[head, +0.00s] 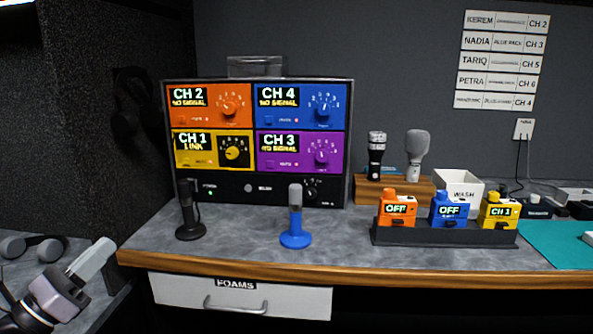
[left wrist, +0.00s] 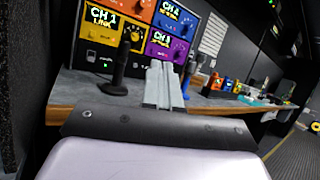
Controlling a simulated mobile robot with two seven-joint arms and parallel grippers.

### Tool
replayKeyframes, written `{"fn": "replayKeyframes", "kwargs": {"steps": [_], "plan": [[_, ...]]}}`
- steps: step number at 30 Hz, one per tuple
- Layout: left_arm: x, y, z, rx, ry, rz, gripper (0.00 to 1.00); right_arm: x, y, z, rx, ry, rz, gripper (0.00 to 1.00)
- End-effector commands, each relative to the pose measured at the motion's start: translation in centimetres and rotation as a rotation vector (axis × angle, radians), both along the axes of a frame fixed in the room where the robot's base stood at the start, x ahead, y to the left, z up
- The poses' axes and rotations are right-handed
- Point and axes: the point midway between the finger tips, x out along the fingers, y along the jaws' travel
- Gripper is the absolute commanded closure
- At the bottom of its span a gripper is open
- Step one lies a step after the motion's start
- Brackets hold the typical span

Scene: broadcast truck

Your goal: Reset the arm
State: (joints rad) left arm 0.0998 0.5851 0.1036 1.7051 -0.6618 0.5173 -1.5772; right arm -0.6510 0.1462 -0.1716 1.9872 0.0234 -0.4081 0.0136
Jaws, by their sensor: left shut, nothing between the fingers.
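My left gripper (head: 92,258) is at the lower left of the head view, left of the main counter's front corner. Its fingers are together with nothing between them, and it touches nothing that I can see. In the left wrist view its closed fingers (left wrist: 165,86) point toward the counter and the receiver rack. My right gripper is not in either view.
The counter (head: 350,240) carries a four-channel rack (head: 255,187), a black microphone (head: 188,212), a blue-based microphone (head: 295,220) and a dark tray (head: 440,236) of packs. Headphones (head: 35,247) lie at left. The FOAMS drawer (head: 180,290) is shut.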

Motion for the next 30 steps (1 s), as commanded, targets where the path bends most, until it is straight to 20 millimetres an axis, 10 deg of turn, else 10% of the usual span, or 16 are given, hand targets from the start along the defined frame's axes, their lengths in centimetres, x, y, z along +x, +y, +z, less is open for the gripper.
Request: {"fn": "replayKeyframes", "kwargs": {"steps": [8, 18, 24, 30], "plan": [[-3.4, -3.0, -9.3, -0.897, 0.564, -0.067, 1.00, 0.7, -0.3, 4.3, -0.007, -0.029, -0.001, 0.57], [-14.3, -9.2, -21.4, -2.126, 1.090, 0.111, 1.00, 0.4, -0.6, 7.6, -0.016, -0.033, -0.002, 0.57], [-20.5, -13.0, -24.9, -2.640, 1.175, 0.302, 1.00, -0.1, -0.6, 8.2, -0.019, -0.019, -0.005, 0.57], [-22.6, -14.2, -25.8, -2.809, 1.175, 0.382, 1.00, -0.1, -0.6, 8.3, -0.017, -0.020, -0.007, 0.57]]}}
